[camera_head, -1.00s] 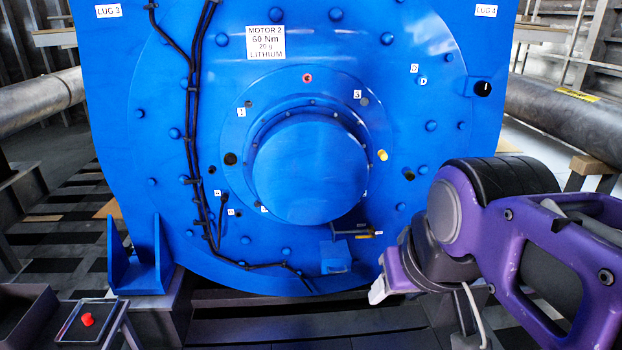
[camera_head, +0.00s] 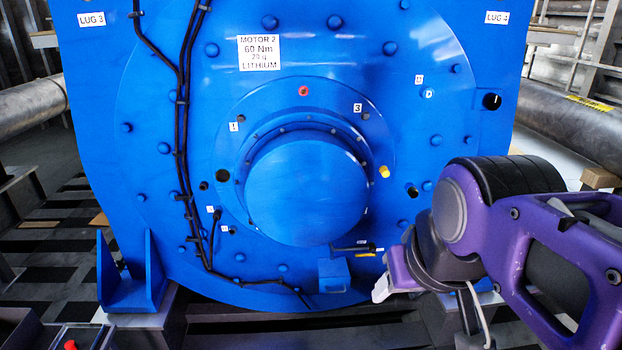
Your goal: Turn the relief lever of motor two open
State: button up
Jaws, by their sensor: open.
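Motor two is the large blue round-faced housing (camera_head: 305,190), with a "MOTOR 2 60 Nm" label (camera_head: 260,53) at its upper left. A short dark lever (camera_head: 348,249) lies roughly level below the hub, with a small yellow piece under its right end. I take it for the relief lever, but its own label is too small to read. My gripper (camera_head: 381,290) is at the lower right of the lever in the picture, apart from it and holding nothing that I can see. Its jaws are open, though mostly hidden by the purple wrist.
A blue box (camera_head: 334,274) sits just under the lever. The round hub (camera_head: 306,192) juts out above it. Black cables (camera_head: 184,150) run down the left of the face. A black knob (camera_head: 491,101) is at upper right. A red button (camera_head: 70,345) shows at the bottom left.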

aim_at(374, 254)
jog(key=i+l, duration=0.25)
jog(key=i, duration=0.2)
jog(key=i+l, duration=0.25)
jog(key=i, duration=0.25)
